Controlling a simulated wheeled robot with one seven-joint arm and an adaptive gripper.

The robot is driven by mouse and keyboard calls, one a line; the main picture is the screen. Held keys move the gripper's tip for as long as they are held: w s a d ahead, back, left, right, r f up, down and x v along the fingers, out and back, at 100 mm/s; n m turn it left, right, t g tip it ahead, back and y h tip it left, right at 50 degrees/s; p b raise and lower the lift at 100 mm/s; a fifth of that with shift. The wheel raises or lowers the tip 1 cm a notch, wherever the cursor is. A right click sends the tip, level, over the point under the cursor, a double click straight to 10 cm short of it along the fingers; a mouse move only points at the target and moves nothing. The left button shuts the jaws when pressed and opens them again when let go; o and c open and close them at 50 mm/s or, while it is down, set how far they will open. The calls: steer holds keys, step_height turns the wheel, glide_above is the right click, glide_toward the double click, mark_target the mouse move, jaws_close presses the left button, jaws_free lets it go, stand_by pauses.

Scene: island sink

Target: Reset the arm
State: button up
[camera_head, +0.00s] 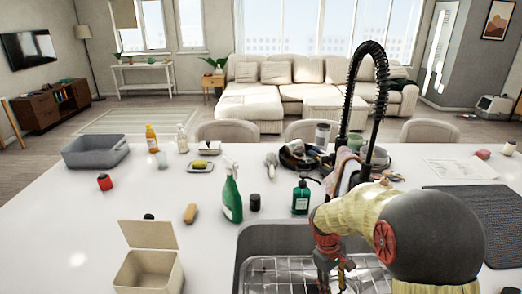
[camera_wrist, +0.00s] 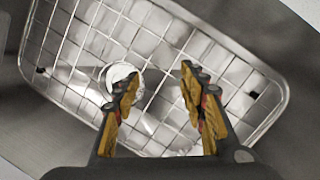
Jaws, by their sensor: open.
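My arm reaches over the sink (camera_head: 258,240) at the lower right of the head view. My gripper (camera_head: 326,284) points down into the basin, above the wire rack (camera_head: 268,280). In the wrist view my gripper (camera_wrist: 158,85) is open, with its two yellow-padded fingers apart and nothing between them. The wire rack (camera_wrist: 75,75) lies below the fingers on the basin floor. A round white drain piece (camera_wrist: 122,76) shows under the rack, partly hidden by the left finger.
A tall black coil faucet (camera_head: 350,100) stands behind my arm. A green spray bottle (camera_head: 232,198) and a soap dispenser (camera_head: 301,197) stand behind the sink. An open beige bin (camera_head: 150,270), a grey tub (camera_head: 95,152) and a dark mat (camera_head: 478,215) are on the counter. The left counter has bare stretches.

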steer(key=s+a+r+m+t+y, duration=0.1)
steer(key=s+a+r+m+t, duration=0.1)
steer(key=s+r, duration=0.9)
steer(key=s+a+r+m+t+y, duration=0.1)
steer(key=s+r+m+t, duration=0.3)
steer(key=s+r, duration=0.6)
step_height(320, 180, up, 3)
steer(key=shift+s+a+f+m+t, duration=0.1)
steer(key=shift+s+a+m+t, duration=0.25)
steer(key=shift+a+t, duration=0.3)
steer(key=shift+d, duration=0.1)
steer(key=shift+c, duration=0.4)
steer(key=shift+c, duration=0.6)
